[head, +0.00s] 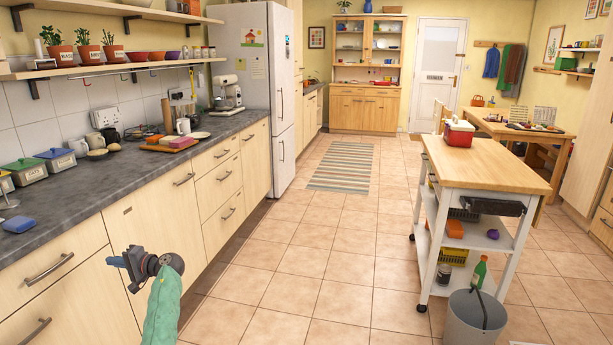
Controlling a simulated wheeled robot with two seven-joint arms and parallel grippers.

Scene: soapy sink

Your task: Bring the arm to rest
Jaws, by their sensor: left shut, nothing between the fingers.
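My left gripper (117,262) is at the lower left of the head view, at the end of my green-sleeved arm. It points left toward the drawer fronts below the dark countertop (130,172). It is shut and holds nothing. It appears apart from the drawer handles, though the exact gap is hard to judge. My right gripper is not in view.
Wooden drawers (153,217) line the left side. A wheeled trolley (487,168) stands at the right, with a grey bucket (470,318) in front of it. The tiled floor between is free, with a striped rug (342,167) farther back.

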